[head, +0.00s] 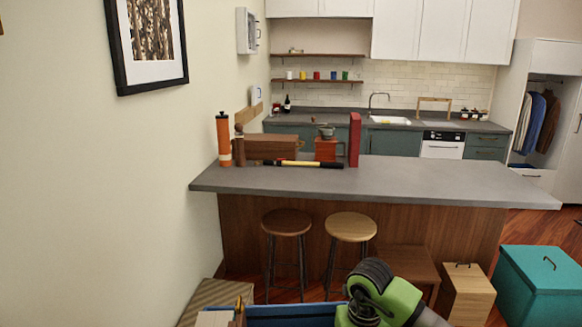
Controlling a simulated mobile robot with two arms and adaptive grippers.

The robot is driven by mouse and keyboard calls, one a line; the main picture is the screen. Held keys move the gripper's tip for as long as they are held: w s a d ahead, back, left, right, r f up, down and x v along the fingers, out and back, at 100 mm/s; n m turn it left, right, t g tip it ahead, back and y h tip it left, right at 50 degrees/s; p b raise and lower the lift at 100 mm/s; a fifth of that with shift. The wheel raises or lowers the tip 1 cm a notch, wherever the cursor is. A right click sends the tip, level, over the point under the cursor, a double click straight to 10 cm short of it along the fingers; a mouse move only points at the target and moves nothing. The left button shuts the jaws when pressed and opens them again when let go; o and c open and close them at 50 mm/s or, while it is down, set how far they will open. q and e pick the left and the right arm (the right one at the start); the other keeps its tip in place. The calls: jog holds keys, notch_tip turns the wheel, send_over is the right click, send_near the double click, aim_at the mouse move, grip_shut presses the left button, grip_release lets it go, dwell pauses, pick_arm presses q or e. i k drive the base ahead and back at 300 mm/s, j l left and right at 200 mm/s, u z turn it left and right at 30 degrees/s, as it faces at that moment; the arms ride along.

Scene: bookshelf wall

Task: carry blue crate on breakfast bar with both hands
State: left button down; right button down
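The blue crate (292,313) shows only as a strip of blue wall and rim at the bottom edge of the head view, close in front of me. Most of it is cut off by the frame. Light and brown objects show at its left end; I cannot tell whether they are inside it. My green and dark right arm covers the area at its right end. Neither gripper's fingers are visible, so any hold on the crate is hidden. The breakfast bar (440,182) stands ahead, with a grey top and a wood front.
The bar top's left part holds an orange bottle (223,140), a wooden box (272,149), a yellow-black tool (298,164) and a red upright block (354,140). Its right part is clear. Two stools (286,223) (350,227), a wooden box (466,292) and a teal chest (540,280) stand on this side.

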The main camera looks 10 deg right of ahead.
aim_at(293, 177)
jog(key=i+l, duration=0.2)
jog(key=i, duration=0.35)
jog(key=i+l, duration=0.15)
jog(key=i, duration=0.4)
jog(key=i+l, duration=0.2)
jog(key=i, duration=0.4)
jog(key=i+l, duration=0.15)
jog(key=i, duration=0.4)
